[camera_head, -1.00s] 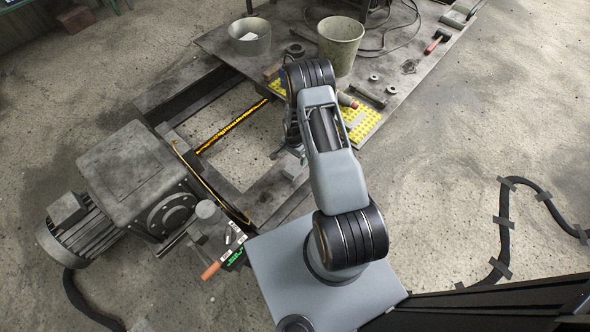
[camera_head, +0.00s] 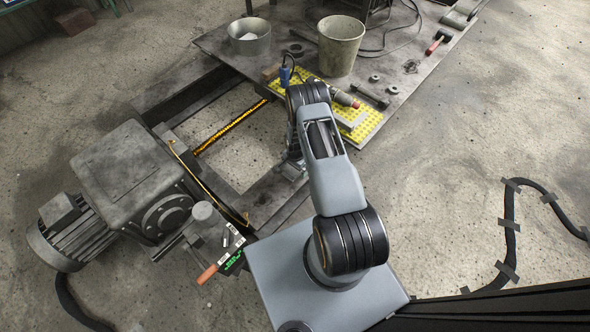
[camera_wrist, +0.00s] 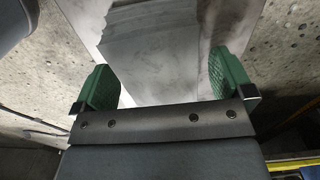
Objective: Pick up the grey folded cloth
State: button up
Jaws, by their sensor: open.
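The grey folded cloth (camera_wrist: 150,45) shows in the wrist view as a layered, creased grey piece lying on a smooth pale grey surface (camera_wrist: 88,18). It is at the top centre, ahead of and between the two green fingers. My gripper (camera_wrist: 163,80) is open, with nothing held between its fingers. The fingers look apart from the cloth; the height between them is hard to tell. In the head view my arm covers the area around the gripper, and I cannot make out the cloth there.
A yellow studded mat (camera_head: 372,125) with a tool (camera_head: 345,98) lies beyond my arm on the metal table. A bucket (camera_head: 341,45) and a bowl (camera_head: 250,37) stand at the back. A motor unit (camera_head: 125,175) is at the left. Open concrete floor is at the right.

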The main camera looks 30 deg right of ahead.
jog(key=c, duration=1)
jog(key=shift+r, duration=0.1)
jog(key=shift+r+p, duration=0.35)
jog(key=shift+r, duration=0.2)
notch_tip(320, 180, up, 3)
jog(key=shift+f+p, duration=0.2)
jog(key=shift+p, duration=0.45)
jog(key=w+a+r+p, duration=0.1)
jog(key=a+r, duration=0.2)
jog(key=a, duration=0.1)
jog(key=w+a+r+p, duration=0.1)
jog(key=w+a+r, duration=0.1)
jog(key=a+r, duration=0.1)
jog(key=w+a+r, duration=0.2)
jog(key=a+r, duration=0.1)
jog(key=a, duration=0.3)
jog(key=shift+w+r+p, duration=0.1)
jog(key=shift+w+p, duration=0.15)
jog(key=shift+p, duration=0.15)
